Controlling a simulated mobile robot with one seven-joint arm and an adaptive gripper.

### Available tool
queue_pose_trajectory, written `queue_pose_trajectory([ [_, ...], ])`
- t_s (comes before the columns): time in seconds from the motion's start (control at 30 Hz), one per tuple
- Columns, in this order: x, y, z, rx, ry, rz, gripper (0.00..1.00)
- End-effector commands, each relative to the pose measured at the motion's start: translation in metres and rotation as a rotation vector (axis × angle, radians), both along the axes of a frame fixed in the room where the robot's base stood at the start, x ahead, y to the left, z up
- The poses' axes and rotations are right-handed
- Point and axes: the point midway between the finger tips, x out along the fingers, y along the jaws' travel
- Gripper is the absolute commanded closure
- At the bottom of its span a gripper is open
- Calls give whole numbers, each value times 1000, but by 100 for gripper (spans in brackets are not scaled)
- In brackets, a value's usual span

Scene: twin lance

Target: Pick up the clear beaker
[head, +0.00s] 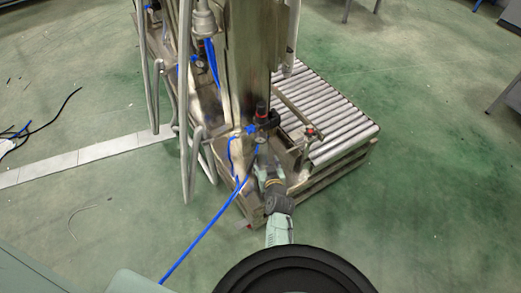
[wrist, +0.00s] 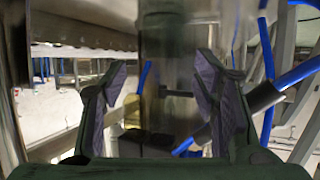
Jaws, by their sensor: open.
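My gripper (wrist: 160,84) is open, with its two dark, purple-padded fingers apart in the wrist view. In the head view my gripper (head: 267,175) reaches to the lower front of the steel machine (head: 250,60), beside its base. I cannot make out the clear beaker for certain in either view. A dim upright shape, partly see-through or reflecting, shows between and beyond the fingers in the wrist view; I cannot tell whether it is the beaker or the machine's column. Nothing is visibly gripped.
A roller conveyor (head: 325,105) stands right of the column. A dark valve with a red top (head: 262,112) sits just above my gripper. A blue hose (head: 205,232) runs to the floor; blue tubes (wrist: 292,76) also cross the wrist view's right. Open green floor (head: 430,190) lies right.

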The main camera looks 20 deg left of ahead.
Motion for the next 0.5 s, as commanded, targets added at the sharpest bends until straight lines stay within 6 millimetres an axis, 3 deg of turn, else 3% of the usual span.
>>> queue_pose_trajectory([
  [0.1,17,10,-6,1,-2,0,45],
  [0.5,48,32,-23,1,-2,1,45],
])
